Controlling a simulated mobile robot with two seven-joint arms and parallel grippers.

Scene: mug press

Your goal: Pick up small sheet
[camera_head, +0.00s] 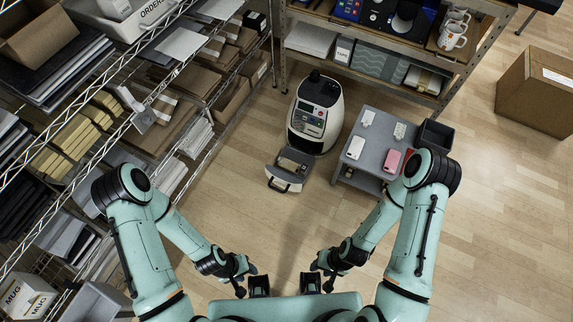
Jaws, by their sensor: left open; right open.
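I cannot tell which sheet is the small one. My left gripper (246,280) is open and empty, low in the picture in front of my body, well right of the rack. My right gripper (322,277) is open and empty at about the same height, below the small grey cart. Neither gripper touches anything.
A mug press (315,115) stands at the centre back with its tray out. Right of it, a grey cart (376,135) carries a pink item (392,161) and small white items. A shelf with mugs (453,33) is behind. A cardboard box (535,92) stands right. Open floor lies between.

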